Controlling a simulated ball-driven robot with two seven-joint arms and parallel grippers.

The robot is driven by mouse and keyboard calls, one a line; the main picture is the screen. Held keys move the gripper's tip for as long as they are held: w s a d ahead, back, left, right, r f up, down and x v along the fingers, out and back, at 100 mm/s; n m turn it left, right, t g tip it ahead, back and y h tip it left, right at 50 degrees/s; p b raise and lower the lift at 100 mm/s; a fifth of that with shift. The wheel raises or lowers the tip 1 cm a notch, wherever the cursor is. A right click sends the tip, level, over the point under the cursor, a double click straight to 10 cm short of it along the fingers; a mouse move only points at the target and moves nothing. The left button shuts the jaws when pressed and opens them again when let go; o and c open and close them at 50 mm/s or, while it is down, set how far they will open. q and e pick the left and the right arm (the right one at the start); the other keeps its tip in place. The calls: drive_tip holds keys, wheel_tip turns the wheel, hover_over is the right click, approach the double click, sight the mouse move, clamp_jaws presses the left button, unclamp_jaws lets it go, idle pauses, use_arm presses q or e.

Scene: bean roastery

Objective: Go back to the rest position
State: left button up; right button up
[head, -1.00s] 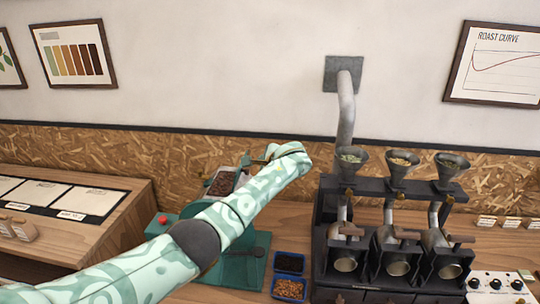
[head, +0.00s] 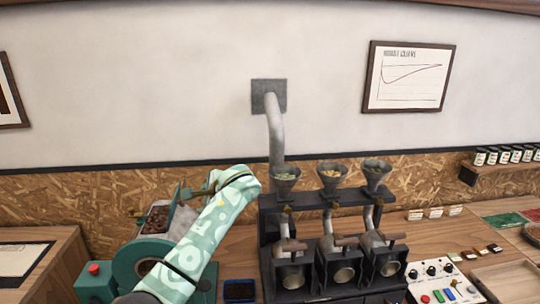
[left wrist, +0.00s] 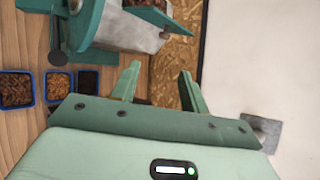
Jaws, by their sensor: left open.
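My left arm, in a pale green pattern, rises from the bottom of the head view and bends over at the top. My left gripper (head: 190,191) is at its end, pointing left, partly hidden by the wrist and close to the teal machine in the picture. In the left wrist view the two green fingers (left wrist: 160,82) stand apart with nothing between them, so it is open and empty. My right gripper is in neither view.
A teal machine (head: 130,264) with a red button stands left of my arm. A black three-funnel roaster (head: 270,215) stands right of it, near a control panel (head: 432,270). Blue trays (left wrist: 53,99) sit on the wooden counter.

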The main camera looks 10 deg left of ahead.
use_arm(q)
drive_tip(key=s+f+n+h, duration=0.3)
drive_tip(key=s+f, duration=1.2)
drive_tip(key=f, duration=0.1)
drive_tip(key=s+a+n+h, duration=0.1)
drive_tip(key=s+a+n, duration=0.1)
drive_tip(key=s, duration=0.9)
drive_tip(key=s+a+n, duration=0.1)
drive_tip(key=s+n, duration=0.1)
drive_tip(key=s, duration=1)
drive_tip(key=s+d+f+g+h+b, duration=0.15)
drive_tip(key=f+b, duration=0.55)
drive_tip(key=f, duration=1.4)
drive_tip(key=s+d+f+g+h+b, duration=0.1)
drive_tip(key=s+d+f+h+b, duration=0.35)
drive_tip(key=f, duration=1.65)
drive_tip(key=s+a+f+n+g+y+b, duration=0.1)
drive_tip(key=s+f+n+g+b, duration=0.2)
drive_tip(key=s+f+b, duration=0.7)
drive_tip(key=s+f, duration=0.7)
drive_tip(key=f, duration=0.4)
drive_tip(key=shift+s+a+f, duration=0.25)
drive_tip(key=shift+a+f, duration=0.05)
drive_tip(key=shift+f, duration=0.1)
